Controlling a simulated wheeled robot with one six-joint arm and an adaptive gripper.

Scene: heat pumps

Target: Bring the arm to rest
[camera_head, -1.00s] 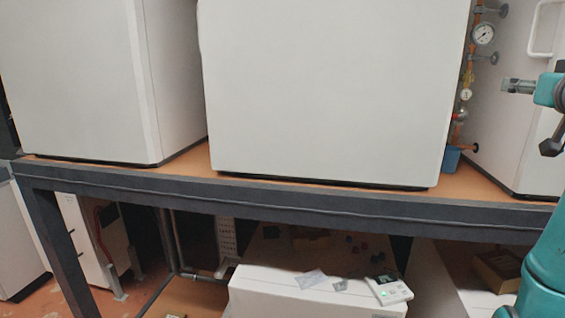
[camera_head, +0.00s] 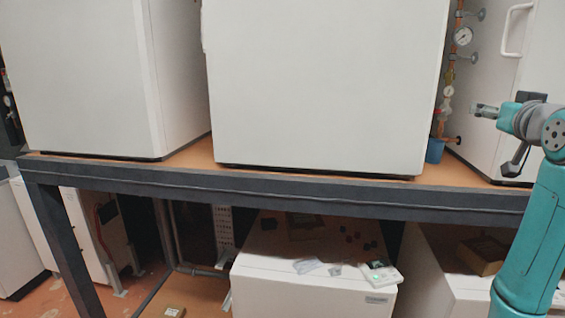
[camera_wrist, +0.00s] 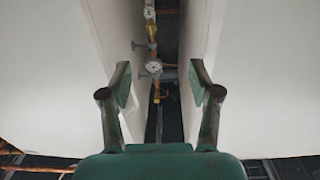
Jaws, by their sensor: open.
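My gripper (camera_wrist: 160,88) is open in the wrist view, its two fingers spread apart with nothing between them. Beyond the fingers is the gap between two white cabinets, with pipework and a gauge in it. In the head view my gripper (camera_head: 485,111) is at the right, at the end of my teal arm. It shows small there, in front of the right white cabinet (camera_head: 487,80) and to the right of the pipes. It holds nothing.
A large white cabinet (camera_head: 320,85) stands on the bench, whose dark steel edge (camera_head: 270,194) runs across the view. A pressure gauge (camera_head: 463,37) and a blue cup-like part (camera_head: 435,150) are close left of my gripper. White boxes (camera_head: 300,292) stand below.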

